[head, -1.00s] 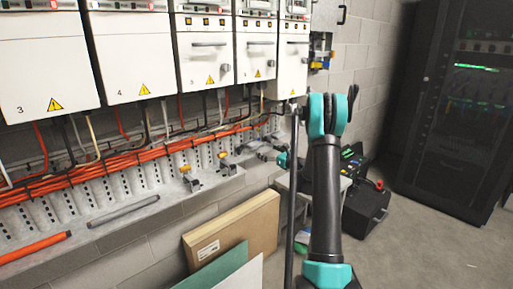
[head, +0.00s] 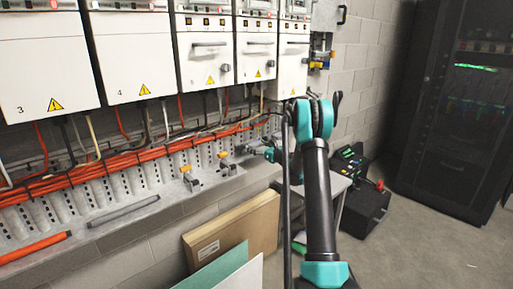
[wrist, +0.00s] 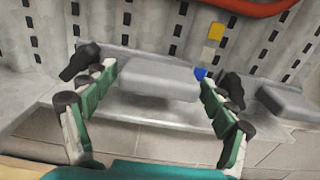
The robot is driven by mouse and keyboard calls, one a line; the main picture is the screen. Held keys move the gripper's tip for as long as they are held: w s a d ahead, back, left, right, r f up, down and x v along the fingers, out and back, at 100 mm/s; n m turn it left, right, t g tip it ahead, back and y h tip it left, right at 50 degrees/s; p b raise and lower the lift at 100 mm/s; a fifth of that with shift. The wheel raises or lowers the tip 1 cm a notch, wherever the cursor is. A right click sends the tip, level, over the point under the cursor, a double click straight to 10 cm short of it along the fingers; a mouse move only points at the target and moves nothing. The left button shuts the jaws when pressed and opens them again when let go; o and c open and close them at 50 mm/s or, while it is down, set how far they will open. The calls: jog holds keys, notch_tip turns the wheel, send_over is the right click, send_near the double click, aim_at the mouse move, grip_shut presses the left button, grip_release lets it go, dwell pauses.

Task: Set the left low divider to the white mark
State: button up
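A grey low block (wrist: 150,80), which looks like the left low divider, lies on the ledge in the wrist view. My gripper (wrist: 158,76) is open, with one finger at each end of this block; I cannot tell whether either touches it. In the head view my gripper (head: 262,150) is small and partly hidden by my arm, over the ledge's far end.
A second grey block (wrist: 286,103) lies right of the right finger. Two yellow-topped clamps (head: 190,180) (head: 228,164) and a grey bar (head: 123,211) are on the ledge. Orange cables (head: 120,158) run above it.

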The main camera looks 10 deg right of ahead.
jog(key=c, duration=1.3)
jog(key=shift+r, duration=1.5)
jog(key=o, duration=1.7)
jog(key=v, duration=1.2)
